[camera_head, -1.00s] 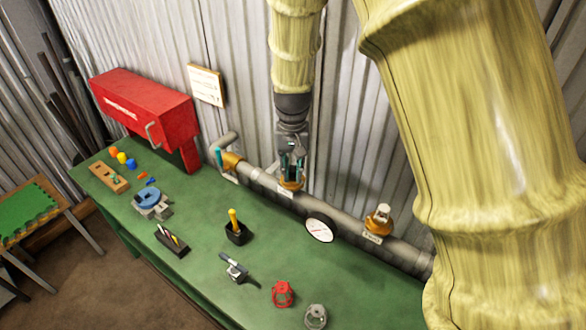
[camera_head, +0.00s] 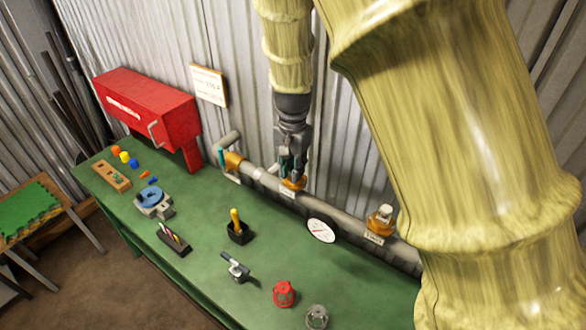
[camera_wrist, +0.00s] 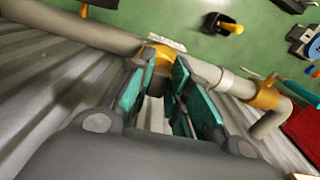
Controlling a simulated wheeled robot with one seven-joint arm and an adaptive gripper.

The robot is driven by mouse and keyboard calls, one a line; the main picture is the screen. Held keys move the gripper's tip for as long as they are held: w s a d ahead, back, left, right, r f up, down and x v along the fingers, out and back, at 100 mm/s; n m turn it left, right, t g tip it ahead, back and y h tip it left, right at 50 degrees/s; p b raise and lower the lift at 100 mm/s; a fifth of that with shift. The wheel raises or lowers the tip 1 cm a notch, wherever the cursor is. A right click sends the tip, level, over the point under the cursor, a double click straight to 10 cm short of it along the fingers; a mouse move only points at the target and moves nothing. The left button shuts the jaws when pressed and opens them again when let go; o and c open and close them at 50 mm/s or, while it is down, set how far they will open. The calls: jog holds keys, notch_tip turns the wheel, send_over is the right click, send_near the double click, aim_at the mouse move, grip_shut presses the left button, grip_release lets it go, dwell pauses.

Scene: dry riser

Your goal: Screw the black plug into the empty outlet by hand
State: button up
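My gripper (camera_head: 292,172) points down at the left brass outlet (camera_head: 293,184) on the grey pipe, right at its mouth. In the wrist view, the gripper's teal finger pads (camera_wrist: 165,80) stand apart on either side of a narrow gap, and the brass outlet (camera_wrist: 157,54) lies just beyond their tips. The right brass outlet (camera_head: 378,225) has a pale grey fitting on top.
The pipe (camera_head: 265,179) runs along the corrugated wall, with a round white gauge (camera_head: 321,230) in front.

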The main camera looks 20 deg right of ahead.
jog(key=o, duration=0.5)
